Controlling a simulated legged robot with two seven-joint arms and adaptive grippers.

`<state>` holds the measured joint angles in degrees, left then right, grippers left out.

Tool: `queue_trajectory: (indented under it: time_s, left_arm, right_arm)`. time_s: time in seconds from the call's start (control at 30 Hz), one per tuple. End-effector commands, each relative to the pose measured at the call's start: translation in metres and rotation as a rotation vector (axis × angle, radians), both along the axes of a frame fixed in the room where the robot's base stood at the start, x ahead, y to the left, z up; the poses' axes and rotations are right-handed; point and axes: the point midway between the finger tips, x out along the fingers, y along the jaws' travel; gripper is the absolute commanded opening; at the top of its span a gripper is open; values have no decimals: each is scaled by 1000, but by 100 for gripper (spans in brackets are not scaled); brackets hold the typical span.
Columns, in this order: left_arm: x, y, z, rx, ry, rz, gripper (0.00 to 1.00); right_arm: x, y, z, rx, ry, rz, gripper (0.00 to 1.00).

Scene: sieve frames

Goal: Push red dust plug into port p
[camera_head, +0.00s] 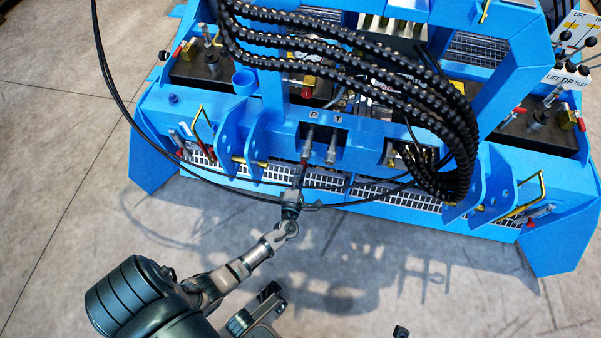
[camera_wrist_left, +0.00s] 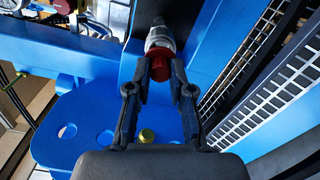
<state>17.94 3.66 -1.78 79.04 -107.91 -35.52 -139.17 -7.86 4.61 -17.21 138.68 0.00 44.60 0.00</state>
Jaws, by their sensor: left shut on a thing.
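The red dust plug (camera_wrist_left: 160,66) sits between the fingertips of my left gripper (camera_wrist_left: 161,84) in the left wrist view. The gripper is shut on it. Port P is a silver metal coupling (camera_wrist_left: 160,38) directly beyond the plug, roughly in line with it. The plug appears to meet the coupling's end; how deep it sits I cannot tell. In the head view my left gripper (camera_head: 304,170) reaches up from below to port P (camera_head: 309,139), under the letter P. The plug is small and partly hidden there.
A second silver coupling, port T (camera_head: 332,150), stands close to the right of port P. Black hoses (camera_head: 360,85) arch above, and thin cables cross near my gripper. The blue frame (camera_head: 240,110) has lugs on both sides. The concrete floor (camera_head: 60,200) in front is clear.

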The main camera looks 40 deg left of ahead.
Motion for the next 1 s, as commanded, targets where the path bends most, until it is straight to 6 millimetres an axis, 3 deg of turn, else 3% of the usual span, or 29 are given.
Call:
queue_trajectory:
  time_s: [0.87, 0.9, 1.0]
  left_arm:
    - [20, 12, 0, 0, 0, 0, 5]
    - [20, 12, 0, 0, 0, 0, 26]
    - [20, 12, 0, 0, 0, 0, 50]
  right_arm:
    - [1, 0, -6, 1, 8, -1, 40]
    - [1, 0, -6, 1, 8, -1, 40]
    - [1, 0, -5, 0, 8, -1, 40]
